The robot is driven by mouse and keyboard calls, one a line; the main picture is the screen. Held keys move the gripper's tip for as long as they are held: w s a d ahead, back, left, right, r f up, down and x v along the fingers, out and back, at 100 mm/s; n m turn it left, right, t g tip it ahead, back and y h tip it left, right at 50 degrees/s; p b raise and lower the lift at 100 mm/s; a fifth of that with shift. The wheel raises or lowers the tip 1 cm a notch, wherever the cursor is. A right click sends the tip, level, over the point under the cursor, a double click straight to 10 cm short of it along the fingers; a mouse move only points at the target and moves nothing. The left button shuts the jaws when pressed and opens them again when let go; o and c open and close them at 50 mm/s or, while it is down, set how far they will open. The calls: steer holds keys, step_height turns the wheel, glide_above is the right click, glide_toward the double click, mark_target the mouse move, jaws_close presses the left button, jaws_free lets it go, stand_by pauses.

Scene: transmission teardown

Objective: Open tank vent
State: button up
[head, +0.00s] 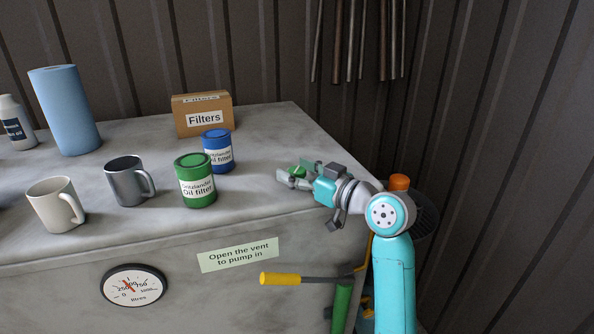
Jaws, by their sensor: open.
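The tank (80,245) is a large grey box with a flat top. A label (237,254) on its front reads "Open the vent to pump in". My gripper (289,180) is over the right part of the tank top, pointing left, with its jaws open. A small green part (298,170) shows right at the fingers; it may be the vent, but the fingers hide most of it. I cannot tell whether they touch it. A round gauge (134,285) marked "litres" is on the tank's front, with a red needle.
Green (196,182) and blue (218,150) oil filter cans, a dark grey mug (128,181), a white mug (55,205), a Filters box (203,115) and a blue roll (65,112) stand on top. A yellow-handled pump lever (280,279) sticks out in front. The top near my gripper is mostly clear.

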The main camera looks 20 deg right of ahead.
steer(key=shift+s, duration=0.1)
steer(key=v, duration=1.1)
steer(key=shift+s+d, duration=0.3)
steer(key=shift+a+m+t+h, duration=1.1)
steer(key=shift+a+m+h, duration=1.1)
steer(key=shift+h, duration=0.9)
steer(key=w, duration=0.3)
steer(key=w+a, duration=0.1)
steer(key=w, duration=0.6)
steer(key=shift+w+a+f, duration=0.1)
steer(key=shift+w+a, duration=0.05)
steer(key=shift+a, duration=0.25)
